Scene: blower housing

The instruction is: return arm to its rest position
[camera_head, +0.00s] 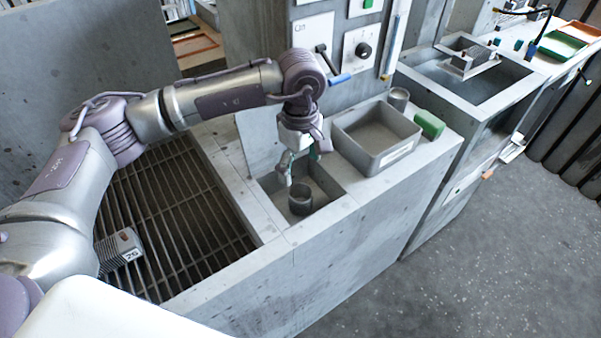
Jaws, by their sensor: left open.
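My left arm comes in from the left and reaches over the grate to the concrete counter. My left gripper (299,168) points down above a square recess in the counter. It is open, and its fingers are small and partly hidden by the wrist. A grey cylindrical cup (300,199) stands in the recess (326,184) just below the gripper, apart from it as far as I can tell. My right gripper is not in view.
A grey bin (375,138), a green block (429,124) and a grey can (398,98) stand right of the recess. A slatted grate (180,205) lies under my arm. Open floor (450,260) is at right.

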